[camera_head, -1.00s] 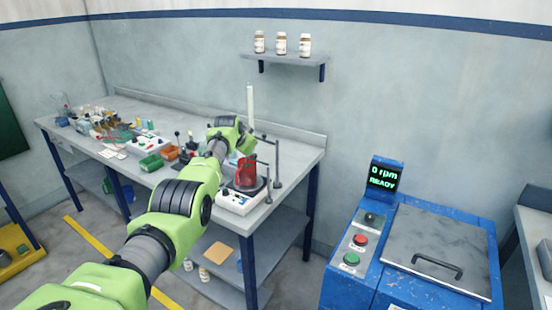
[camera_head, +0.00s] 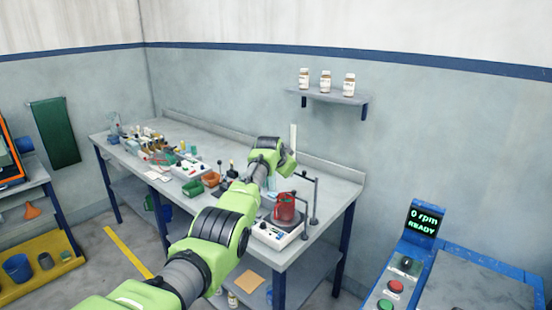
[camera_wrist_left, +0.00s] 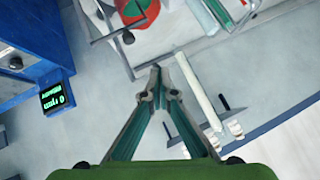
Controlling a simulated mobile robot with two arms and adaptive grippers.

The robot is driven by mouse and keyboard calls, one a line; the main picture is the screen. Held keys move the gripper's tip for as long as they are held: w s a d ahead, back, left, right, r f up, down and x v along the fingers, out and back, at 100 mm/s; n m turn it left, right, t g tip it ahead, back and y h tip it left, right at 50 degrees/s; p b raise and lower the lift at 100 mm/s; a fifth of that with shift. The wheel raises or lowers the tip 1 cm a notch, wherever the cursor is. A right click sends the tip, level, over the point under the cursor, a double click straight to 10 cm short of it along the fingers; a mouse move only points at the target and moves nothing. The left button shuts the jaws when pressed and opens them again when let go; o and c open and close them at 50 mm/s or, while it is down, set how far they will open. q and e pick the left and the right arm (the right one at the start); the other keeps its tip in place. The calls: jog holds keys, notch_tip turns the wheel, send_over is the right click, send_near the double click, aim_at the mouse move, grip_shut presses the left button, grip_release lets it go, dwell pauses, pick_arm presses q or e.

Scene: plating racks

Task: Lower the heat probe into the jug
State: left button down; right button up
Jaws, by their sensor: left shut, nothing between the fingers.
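The red jug (camera_head: 285,208) stands on a white hotplate (camera_head: 277,234) near the bench's right end. The jug also shows at the top of the left wrist view (camera_wrist_left: 134,10). My left gripper (camera_wrist_left: 160,72) is shut and empty, in the air apart from the jug. Its fingertips are hidden behind my wrist in the head view. A long white rod (camera_wrist_left: 200,90) shows right beside the fingers in the wrist view, and its upper part shows above my wrist in the head view (camera_head: 293,138). I cannot tell whether it is the heat probe. My right gripper is not in view.
Dark stand posts (camera_head: 314,202) rise beside the jug. Green and orange bins (camera_head: 193,187) and small bench items lie to the left. A wall shelf (camera_head: 330,96) holds bottles. A blue machine (camera_head: 450,275) reading "0 rpm READY" is at the right.

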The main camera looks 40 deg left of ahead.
pick_arm(q)
jog(key=a+b+v, duration=0.2)
jog(key=b+v, duration=0.1)
jog(key=v, duration=0.5)
jog(key=shift+s+r, duration=0.3)
jog(key=shift+r, duration=0.25)
